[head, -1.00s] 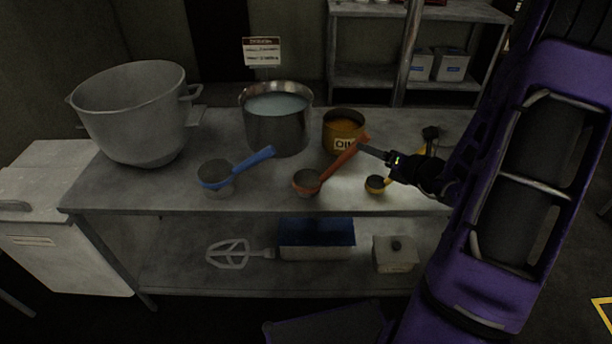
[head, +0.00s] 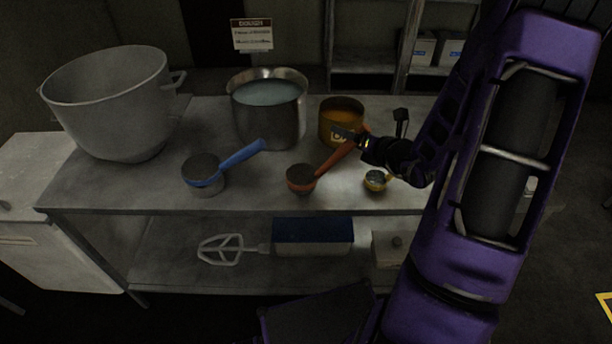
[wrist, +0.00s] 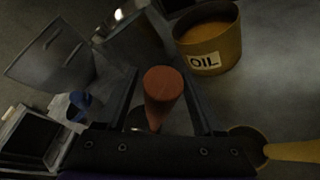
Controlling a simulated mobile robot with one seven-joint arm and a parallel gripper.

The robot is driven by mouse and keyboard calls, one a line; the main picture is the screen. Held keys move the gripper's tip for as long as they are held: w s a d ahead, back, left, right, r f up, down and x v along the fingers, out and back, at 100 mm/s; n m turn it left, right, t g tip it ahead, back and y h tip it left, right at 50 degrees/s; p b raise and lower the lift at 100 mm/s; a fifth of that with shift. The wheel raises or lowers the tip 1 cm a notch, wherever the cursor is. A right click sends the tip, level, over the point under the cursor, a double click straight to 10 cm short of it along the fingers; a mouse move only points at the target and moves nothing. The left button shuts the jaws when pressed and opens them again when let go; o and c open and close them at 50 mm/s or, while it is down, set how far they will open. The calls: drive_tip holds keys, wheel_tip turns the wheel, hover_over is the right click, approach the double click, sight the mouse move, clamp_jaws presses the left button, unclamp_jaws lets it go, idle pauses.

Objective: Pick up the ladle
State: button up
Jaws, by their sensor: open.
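Three ladles stand on the table: a blue-handled ladle (head: 205,174), a red-handled ladle (head: 302,178) and a smaller yellow ladle (head: 376,181). The red handle rises up and to the right, toward my gripper (head: 345,134). In the wrist view, the red handle (wrist: 163,98) lies between the two open fingers of my gripper (wrist: 160,75), its end facing the camera. I see gaps on both sides of it. The red ladle's bowl is mostly hidden there. The yellow ladle (wrist: 290,151) shows at the lower right of the wrist view.
The oil pot (head: 338,112) stands just behind the red handle. A steel pot of pale liquid (head: 270,120) and a large grey pot (head: 108,110) stand further left on the metal table (head: 130,188).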

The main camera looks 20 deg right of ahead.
drive_tip(key=shift+w, duration=0.25)
drive_tip(key=shift+a, duration=0.1)
clamp_jaws()
idle(0.3)
